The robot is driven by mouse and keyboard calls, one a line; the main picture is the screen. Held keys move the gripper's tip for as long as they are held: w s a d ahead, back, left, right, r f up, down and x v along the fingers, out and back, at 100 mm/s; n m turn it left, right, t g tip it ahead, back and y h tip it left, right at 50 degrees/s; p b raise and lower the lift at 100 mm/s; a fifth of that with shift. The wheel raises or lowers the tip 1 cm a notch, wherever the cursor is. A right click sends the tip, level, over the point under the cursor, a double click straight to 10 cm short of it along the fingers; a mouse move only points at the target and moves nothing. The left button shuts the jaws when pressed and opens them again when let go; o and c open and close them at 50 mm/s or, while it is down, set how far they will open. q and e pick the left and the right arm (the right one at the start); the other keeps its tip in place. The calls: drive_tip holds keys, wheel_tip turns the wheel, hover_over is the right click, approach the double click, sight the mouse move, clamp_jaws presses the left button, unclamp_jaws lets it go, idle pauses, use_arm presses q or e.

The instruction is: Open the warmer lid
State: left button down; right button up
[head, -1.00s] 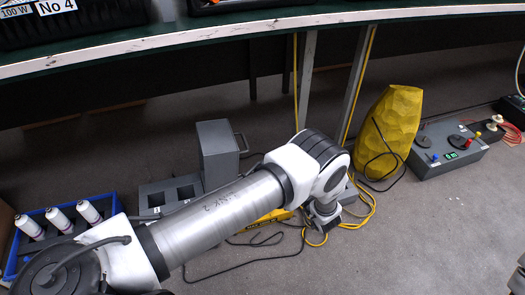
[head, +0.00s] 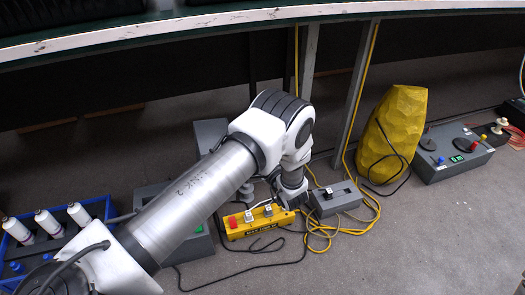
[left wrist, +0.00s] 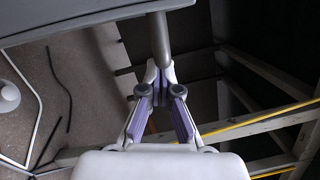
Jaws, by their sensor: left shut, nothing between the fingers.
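The grey warmer (head: 207,132) stands on the floor, and my left arm hides most of it in the head view. In the left wrist view a grey panel edge (left wrist: 75,22) crosses the top, with a round grey handle bar (left wrist: 159,38) coming down from it. My left gripper (left wrist: 161,75) is shut, its fingertips close together at the lower end of the bar. I cannot tell whether they touch it. The lid's angle is not clear from here. My right gripper is out of view.
A yellow switch box (head: 262,221) with a red button and a grey box (head: 335,199) sit by the wrist among loose cables. A blue crate (head: 98,207) holds white bottles at left. A yellow faceted object (head: 398,125) and grey control box (head: 452,152) stand right. The table edge (head: 180,27) runs above.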

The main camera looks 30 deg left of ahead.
use_arm(q)
drive_tip(key=s+a+r+n+p, duration=0.1)
drive_tip(key=s+a+r+p, duration=0.2)
drive_tip(key=p, duration=0.3)
drive_tip(key=shift+s+r+p, duration=0.3)
drive_tip(key=shift+s+r, duration=0.05)
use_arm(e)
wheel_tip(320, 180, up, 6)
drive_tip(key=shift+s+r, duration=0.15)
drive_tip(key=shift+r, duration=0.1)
